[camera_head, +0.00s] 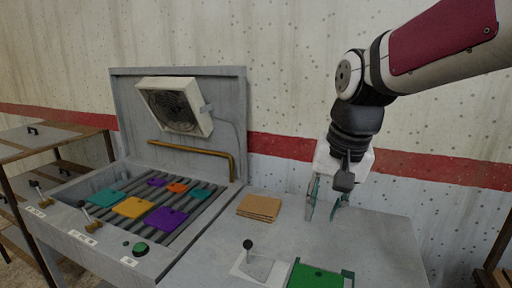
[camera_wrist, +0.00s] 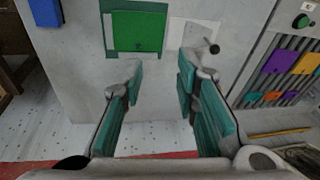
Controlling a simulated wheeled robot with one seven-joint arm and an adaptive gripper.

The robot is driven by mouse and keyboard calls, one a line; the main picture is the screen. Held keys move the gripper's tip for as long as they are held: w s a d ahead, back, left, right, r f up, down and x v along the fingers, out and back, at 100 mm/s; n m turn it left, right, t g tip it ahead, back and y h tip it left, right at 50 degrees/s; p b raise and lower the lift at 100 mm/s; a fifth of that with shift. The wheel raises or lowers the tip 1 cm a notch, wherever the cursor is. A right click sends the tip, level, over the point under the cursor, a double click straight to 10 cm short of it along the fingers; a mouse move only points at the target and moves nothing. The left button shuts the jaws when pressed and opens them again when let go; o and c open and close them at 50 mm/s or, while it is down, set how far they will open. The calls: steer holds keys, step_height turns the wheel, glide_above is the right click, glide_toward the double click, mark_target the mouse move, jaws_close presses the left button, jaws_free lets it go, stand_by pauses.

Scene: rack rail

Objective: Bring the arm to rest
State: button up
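My gripper (camera_head: 326,212) hangs down above the right part of the grey bench (camera_head: 385,240). Its teal-padded fingers are spread apart in the wrist view (camera_wrist: 160,100), with nothing between them. A green square tray or plate (camera_head: 318,276) lies near the front of the bench, and it also shows in the wrist view (camera_wrist: 137,32) beyond the fingertips. My arm is bent, coming in from the upper right and clear of the surface.
A rack of rollers (camera_head: 192,222) at the left holds several coloured plates. A brown stack (camera_head: 260,207) lies between rack and gripper. A black-knobbed lever (camera_head: 248,246) stands on a pale plate in front. A fan box (camera_head: 174,106) is on the back panel. The bench's right part is bare.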

steer(key=s+d+f+n+t, duration=0.1)
steer(key=s+d, duration=0.2)
steer(key=s, duration=0.5)
steer(key=s+d+f+n+t+h, duration=0.1)
steer(key=s+d, duration=0.3)
steer(key=s, duration=0.5)
steer(key=shift+s+n, duration=0.25)
steer(key=shift+n, duration=0.45)
steer(key=shift+a+r, duration=0.1)
stand_by(1.2)
